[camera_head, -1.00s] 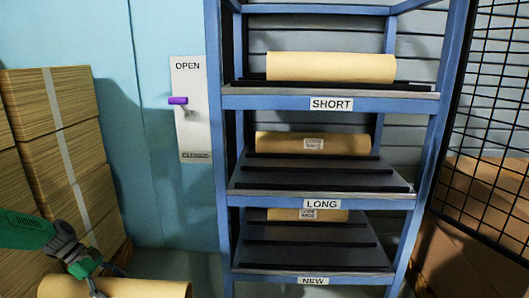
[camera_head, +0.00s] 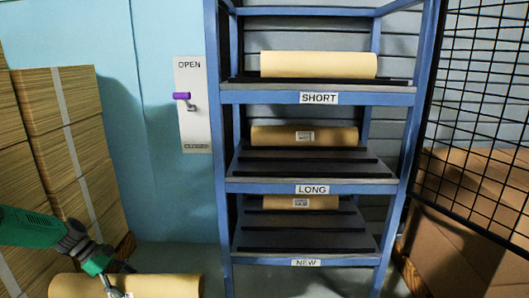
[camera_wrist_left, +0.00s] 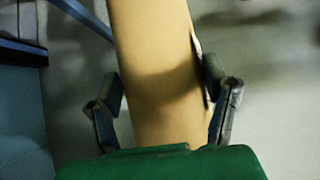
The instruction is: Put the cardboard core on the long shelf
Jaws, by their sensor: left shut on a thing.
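A tan cardboard core (camera_head: 165,286) lies across the lower left of the head view, cut off by the bottom edge. My left gripper (camera_head: 118,290) is shut on it. In the left wrist view the core (camera_wrist_left: 158,60) runs up between the two fingers of the left gripper (camera_wrist_left: 163,105). The long shelf (camera_head: 270,180) is the middle level of the blue rack, marked LONG, with a labelled brown roll (camera_head: 280,136) at its back. The front part of that shelf is bare. My right gripper is not in view.
The SHORT shelf (camera_head: 370,93) above holds a pale roll (camera_head: 318,64). The NEW shelf (camera_head: 268,258) below holds a labelled roll (camera_head: 275,202). Stacked cardboard (camera_head: 90,135) stands at the left. A purple-handled lever (camera_head: 182,96) is on the wall. Black mesh (camera_head: 480,130) stands at the right.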

